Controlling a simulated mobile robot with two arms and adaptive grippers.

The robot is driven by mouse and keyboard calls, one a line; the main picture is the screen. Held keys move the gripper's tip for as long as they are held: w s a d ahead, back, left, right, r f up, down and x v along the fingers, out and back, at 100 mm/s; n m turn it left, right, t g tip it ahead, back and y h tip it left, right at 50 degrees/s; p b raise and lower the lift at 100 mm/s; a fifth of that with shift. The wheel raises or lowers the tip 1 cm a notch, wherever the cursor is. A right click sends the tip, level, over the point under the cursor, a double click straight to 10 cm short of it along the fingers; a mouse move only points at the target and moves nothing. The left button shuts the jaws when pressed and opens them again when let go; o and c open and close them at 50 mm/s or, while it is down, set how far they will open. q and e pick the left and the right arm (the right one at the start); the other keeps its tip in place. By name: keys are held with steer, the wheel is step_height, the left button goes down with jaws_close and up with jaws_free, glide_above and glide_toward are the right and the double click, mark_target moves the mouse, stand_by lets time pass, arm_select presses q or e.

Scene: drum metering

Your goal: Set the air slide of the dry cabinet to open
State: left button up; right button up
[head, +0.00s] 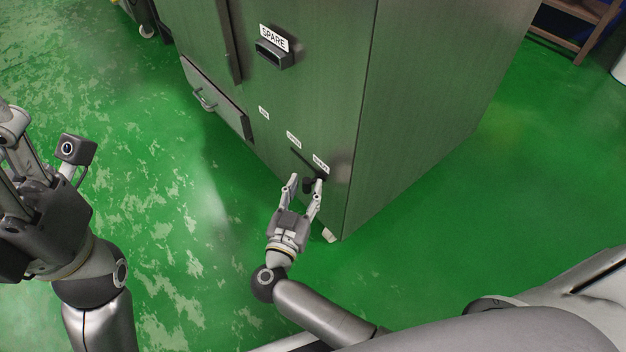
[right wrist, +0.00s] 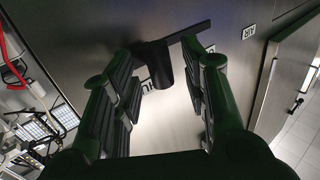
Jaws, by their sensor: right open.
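The dry cabinet (head: 290,90) is a tall grey-green metal box. Low on its front, near the right edge, is the air slide, a dark knob (head: 308,185) at the lower right end of a dark slanted slot (head: 308,162). Two small labels sit above the slot, too small to read for sure. My right gripper (head: 305,181) is open, its fingers around the knob. In the right wrist view the knob (right wrist: 153,60) sits between the fingers, with gaps visible on both sides. My left gripper (head: 14,135) is at the left edge, partly cut off, away from the cabinet.
A small label reading AIR (right wrist: 249,32) is on the panel. A handle marked SPARE (head: 272,53) is higher up. A drawer (head: 215,98) with a pull handle is at the left. Green floor (head: 440,240) is free right of the cabinet. A wooden rack (head: 575,30) stands behind.

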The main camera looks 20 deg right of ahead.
steer(key=shift+w+d, duration=0.25)
steer(key=shift+w, duration=0.1)
